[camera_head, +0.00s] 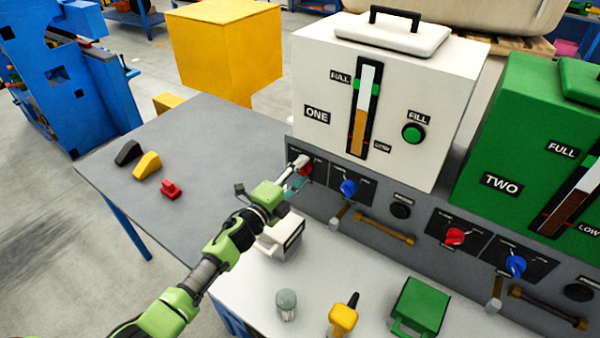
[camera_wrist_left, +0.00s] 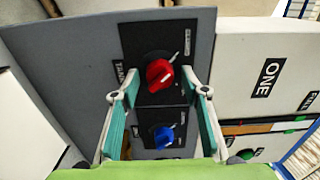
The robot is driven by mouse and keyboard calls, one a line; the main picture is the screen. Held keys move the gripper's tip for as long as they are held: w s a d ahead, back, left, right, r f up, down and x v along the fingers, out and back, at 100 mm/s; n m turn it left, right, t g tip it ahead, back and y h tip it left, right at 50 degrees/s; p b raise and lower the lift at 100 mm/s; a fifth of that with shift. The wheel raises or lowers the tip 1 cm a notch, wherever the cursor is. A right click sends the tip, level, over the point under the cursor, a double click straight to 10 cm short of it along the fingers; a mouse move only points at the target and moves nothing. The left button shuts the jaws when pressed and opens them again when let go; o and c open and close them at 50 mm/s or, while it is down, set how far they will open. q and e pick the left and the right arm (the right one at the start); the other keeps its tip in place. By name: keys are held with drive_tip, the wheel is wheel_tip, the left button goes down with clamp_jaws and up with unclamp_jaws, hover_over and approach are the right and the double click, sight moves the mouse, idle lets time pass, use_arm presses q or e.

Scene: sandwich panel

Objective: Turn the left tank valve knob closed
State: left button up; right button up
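The left tank, white and marked ONE (camera_head: 395,95), stands on the panel. Below it a red knob (camera_head: 304,168) sits on a black plate, with a blue knob (camera_head: 348,187) to its right. In the left wrist view the red knob (camera_wrist_left: 160,74) shows between and beyond the fingertips, with the blue knob (camera_wrist_left: 163,137) below it. My left gripper (camera_head: 296,175) is at the panel by the red knob, partly covering it. Its fingers (camera_wrist_left: 160,94) are spread wide, with a clear gap on both sides of the knob. My right gripper is not in view.
A green tank marked TWO (camera_head: 505,180) stands at the right, above another red knob (camera_head: 455,236) and blue knob (camera_head: 516,265). A glass jar (camera_head: 286,304), yellow item (camera_head: 342,319) and green box (camera_head: 420,306) stand on the white surface.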

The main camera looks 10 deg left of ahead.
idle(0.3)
use_arm(q)
drive_tip(key=shift+s+a, duration=0.1)
drive_tip(key=shift+s, duration=0.2)
drive_tip(key=v, duration=1.1)
drive_tip(key=shift+s, duration=0.15)
drive_tip(key=shift+f, duration=0.1)
